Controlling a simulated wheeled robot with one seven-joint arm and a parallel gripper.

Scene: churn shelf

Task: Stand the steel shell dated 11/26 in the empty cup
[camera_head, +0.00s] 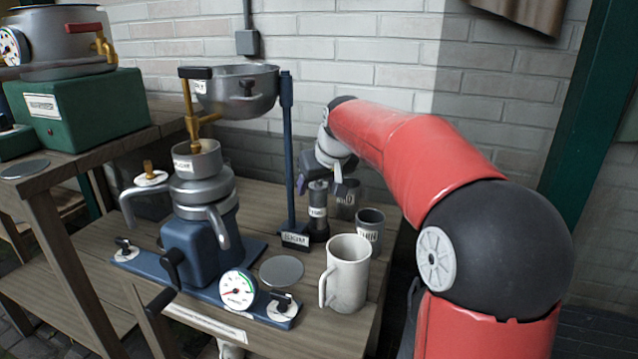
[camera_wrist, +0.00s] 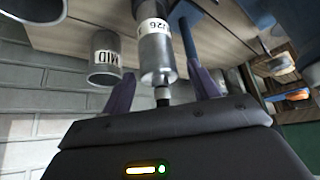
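A steel shell (camera_head: 318,197) with a pale label stands upright on the bench, with a dark lower part. In the wrist view the same shell (camera_wrist: 156,58) has a label ending in "26"; the rest of the date is cut off. My gripper (camera_head: 320,188) is above the shell, its fingers spread either side of the shell's top. In the wrist view the open gripper (camera_wrist: 160,74) shows gaps on both sides of the shell. A grey cup marked MID (camera_head: 347,198) stands just right; its dark mouth shows in the wrist view (camera_wrist: 104,76), nothing seen inside.
A grey cup marked THIN (camera_head: 370,229) and a white mug (camera_head: 347,274) stand in front on the right. A blue post (camera_head: 288,150) rises close left of the shell. The blue separator (camera_head: 195,250) fills the left; a grey disc (camera_head: 281,270) lies between.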

